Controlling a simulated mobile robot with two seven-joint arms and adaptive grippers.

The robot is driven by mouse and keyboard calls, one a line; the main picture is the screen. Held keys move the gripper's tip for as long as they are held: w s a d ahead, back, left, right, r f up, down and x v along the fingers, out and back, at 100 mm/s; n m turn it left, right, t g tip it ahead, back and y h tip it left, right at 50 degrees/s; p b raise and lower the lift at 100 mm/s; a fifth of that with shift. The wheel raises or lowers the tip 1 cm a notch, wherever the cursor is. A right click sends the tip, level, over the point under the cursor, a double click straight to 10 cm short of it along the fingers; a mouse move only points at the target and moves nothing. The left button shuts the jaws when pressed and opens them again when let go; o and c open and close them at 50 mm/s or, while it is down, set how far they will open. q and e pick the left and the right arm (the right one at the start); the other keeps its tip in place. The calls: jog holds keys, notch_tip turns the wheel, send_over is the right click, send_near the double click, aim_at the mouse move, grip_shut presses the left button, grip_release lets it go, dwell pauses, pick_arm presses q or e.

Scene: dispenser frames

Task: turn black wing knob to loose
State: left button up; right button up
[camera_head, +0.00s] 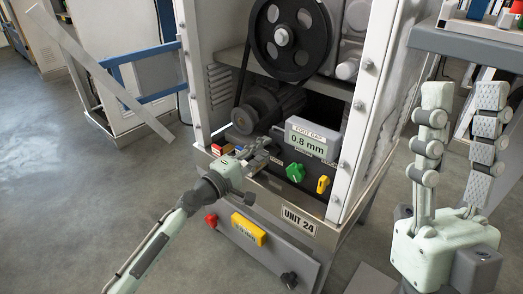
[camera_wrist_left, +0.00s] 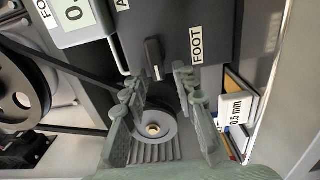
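A black wing knob (camera_wrist_left: 153,58) with a pale mark at one end sits on the dark panel beside a FOOT label in the left wrist view. My left gripper (camera_wrist_left: 158,83) is open, its two fingers on either side of the line to the knob. The fingertips appear just short of it, and I cannot tell if either touches. In the head view my left gripper (camera_head: 264,146) is at the machine's front ledge and hides the knob there. My right gripper (camera_head: 463,95) is open and empty, pointing up at the right.
A FOOT GAP display (camera_head: 308,142) reading 0.8 mm stands right of my left gripper. A green knob (camera_head: 295,172) and a yellow knob (camera_head: 323,184) are close by. Small labelled blocks (camera_head: 222,147) lie left of the gripper. A black flywheel (camera_head: 288,35) is above.

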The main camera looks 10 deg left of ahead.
pick_arm(q)
jog(key=shift+s, duration=0.1)
jog(key=v, duration=1.1)
jog(key=shift+s+a, duration=0.25)
jog(key=shift+s, duration=0.1)
